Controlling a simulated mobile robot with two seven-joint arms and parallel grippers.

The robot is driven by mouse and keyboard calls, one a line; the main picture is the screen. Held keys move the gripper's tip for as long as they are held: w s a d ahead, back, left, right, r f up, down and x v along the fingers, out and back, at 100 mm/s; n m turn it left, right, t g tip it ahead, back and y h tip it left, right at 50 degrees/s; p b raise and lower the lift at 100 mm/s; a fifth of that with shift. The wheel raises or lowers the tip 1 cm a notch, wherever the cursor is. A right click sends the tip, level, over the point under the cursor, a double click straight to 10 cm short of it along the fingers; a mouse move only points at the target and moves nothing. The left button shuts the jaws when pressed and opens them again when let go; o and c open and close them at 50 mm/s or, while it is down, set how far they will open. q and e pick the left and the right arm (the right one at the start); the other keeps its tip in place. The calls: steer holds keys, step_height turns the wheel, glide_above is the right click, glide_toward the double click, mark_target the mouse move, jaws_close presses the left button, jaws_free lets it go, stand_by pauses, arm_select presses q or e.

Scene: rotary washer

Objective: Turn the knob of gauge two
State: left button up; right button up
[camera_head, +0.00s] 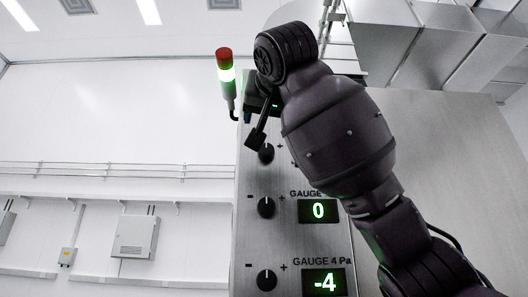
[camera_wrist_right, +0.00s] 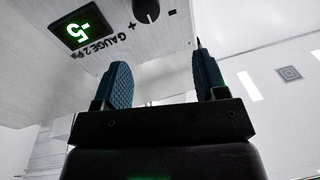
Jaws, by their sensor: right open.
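The gauge two knob (camera_wrist_right: 146,10) is a dark round dial at the top edge of the right wrist view, partly cut off. Its display (camera_wrist_right: 82,24) reads -5, with the label "GAUGE 2 Pa" beside it. A black knob (camera_head: 266,153) shows just below my right gripper (camera_head: 257,125) in the head view; its label is hidden behind my arm. In the wrist view, my right gripper (camera_wrist_right: 162,65) is open and empty. Its two blue fingers are apart, with the knob ahead of the gap and not between them. My left gripper is not in view.
Below on the metal panel (camera_head: 430,150) are another knob (camera_head: 266,207) with a display (camera_head: 318,211) reading 0, and the gauge 4 knob (camera_head: 266,280) with a display (camera_head: 324,282) reading -4. A signal lamp (camera_head: 226,75) stands by the panel's upper left. Left of the panel is open.

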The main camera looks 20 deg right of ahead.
mark_target(267, 150)
steer(key=shift+m+g+h, duration=0.3)
steer(key=shift+m+g, duration=0.2)
steer(key=shift+m, duration=0.3)
steer(key=p+x, duration=0.1)
steer(key=x, duration=0.2)
steer(key=p+x, duration=0.1)
steer(key=x, duration=0.2)
steer(key=f+p+x, duration=0.1)
steer(key=x, duration=0.2)
steer(key=shift+d, duration=0.45)
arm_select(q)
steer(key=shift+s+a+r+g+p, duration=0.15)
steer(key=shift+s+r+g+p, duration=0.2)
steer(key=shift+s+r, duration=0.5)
arm_select(e)
steer(key=shift+w+d+f, duration=0.1)
steer(key=shift+w+d, duration=0.05)
steer(key=shift+w, duration=0.45)
steer(key=shift+c, duration=0.2)
steer(key=c, duration=0.9)
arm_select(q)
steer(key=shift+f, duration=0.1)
